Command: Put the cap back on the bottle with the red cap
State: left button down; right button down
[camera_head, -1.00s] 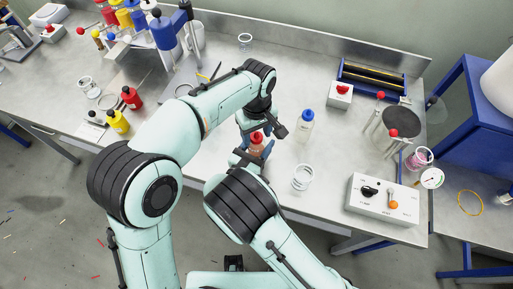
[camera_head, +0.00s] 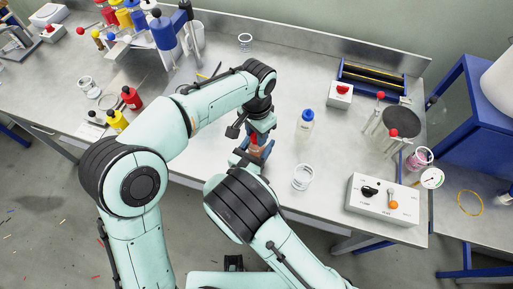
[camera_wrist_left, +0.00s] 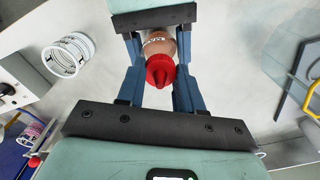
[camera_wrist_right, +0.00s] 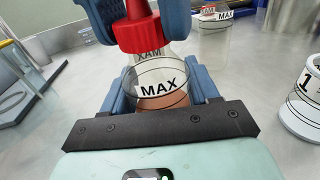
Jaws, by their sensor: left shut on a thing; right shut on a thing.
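The red nozzle cap (camera_head: 252,138) is at the top of a clear bottle (camera_wrist_right: 160,92) holding orange-brown liquid. My left gripper (camera_head: 256,140) comes down from above, shut on the cap, its blue fingers on both sides in the left wrist view (camera_wrist_left: 159,84). The pointed cap (camera_wrist_left: 160,72) faces that camera. My right gripper (camera_wrist_right: 155,95) is shut around the bottle's body from the side, and the bottle looks upright in it. In the right wrist view the cap (camera_wrist_right: 138,32) meets the bottle top; I cannot tell how firmly it is seated.
A blue-capped bottle (camera_head: 306,118) stands just right of my grippers, with a clear jar (camera_head: 302,177) nearer the front edge. A white control box (camera_head: 382,199) is farther right. Red and yellow bottles (camera_head: 117,121) stand left. Bench between these is clear.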

pick_arm(q)
jog(key=c, duration=0.7)
grip_release()
jog(key=shift+c, duration=0.2)
jog(key=shift+r, duration=2.3)
jog(key=shift+c, duration=0.3)
jog(key=shift+r+n, duration=0.1)
jog(key=shift+n, duration=0.8)
jog(key=n, duration=0.1)
jog(key=r+n, duration=0.1)
jog(key=n, duration=0.1)
notch_tip(320, 180, up, 2)
jog(key=n, duration=0.5)
jog(key=shift+r+n, duration=0.15)
jog(key=shift+n, duration=0.25)
